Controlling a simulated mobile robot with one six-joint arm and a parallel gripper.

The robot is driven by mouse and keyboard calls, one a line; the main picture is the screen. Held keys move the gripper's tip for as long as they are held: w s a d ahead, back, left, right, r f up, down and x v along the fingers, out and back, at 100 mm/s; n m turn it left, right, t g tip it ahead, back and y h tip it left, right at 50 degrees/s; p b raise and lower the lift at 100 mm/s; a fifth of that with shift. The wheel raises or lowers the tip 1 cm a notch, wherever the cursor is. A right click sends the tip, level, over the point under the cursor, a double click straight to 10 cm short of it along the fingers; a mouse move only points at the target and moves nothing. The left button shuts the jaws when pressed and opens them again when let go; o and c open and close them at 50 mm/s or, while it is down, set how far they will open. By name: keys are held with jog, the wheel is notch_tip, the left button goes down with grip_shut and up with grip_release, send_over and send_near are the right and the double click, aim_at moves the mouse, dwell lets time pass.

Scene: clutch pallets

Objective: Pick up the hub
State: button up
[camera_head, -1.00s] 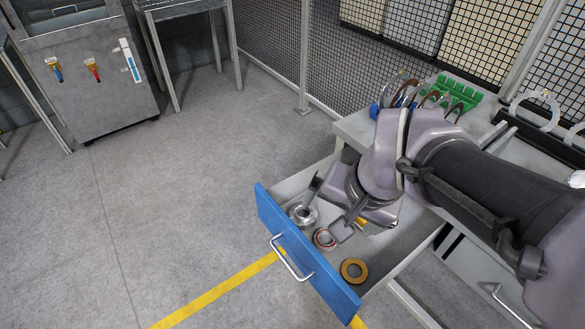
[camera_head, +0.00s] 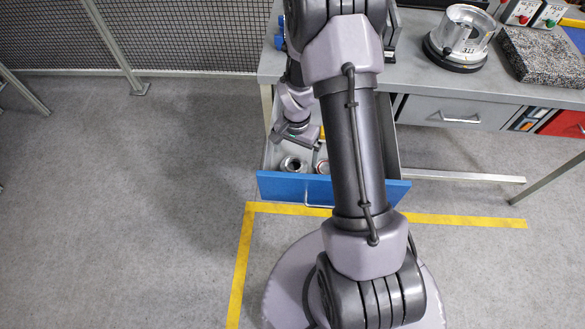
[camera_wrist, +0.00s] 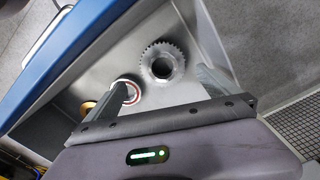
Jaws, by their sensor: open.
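The hub, a grey metal piece with a toothed rim and round bore, lies in the open drawer in the head view (camera_head: 292,163). In the wrist view the hub (camera_wrist: 162,62) lies bore-up on the drawer floor, beyond and roughly between my two fingers. My gripper (camera_head: 297,148) is over the drawer at its left side, open and empty; it also shows in the wrist view (camera_wrist: 155,80). The fingers appear apart from the hub; their exact height above it is unclear. My arm hides the drawer's right part in the head view.
The blue-fronted drawer (camera_head: 282,187) is pulled out under the grey bench (camera_head: 425,82). A red-and-silver ring (camera_wrist: 127,91) and a brass-coloured ring (camera_wrist: 88,107) lie beside the hub. The drawer walls stand close around. Floor to the left is clear.

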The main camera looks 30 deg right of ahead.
aim_at(294, 170)
jog(key=f+b, duration=0.1)
jog(key=f, duration=0.2)
jog(key=f+b, duration=0.2)
jog(key=f, duration=0.2)
jog(key=shift+w+a+f, duration=0.15)
jog(key=shift+w+f, duration=0.05)
jog(key=shift+f, duration=0.05)
jog(key=shift+r, duration=0.15)
jog(key=shift+r, duration=0.1)
jog(key=c, duration=2)
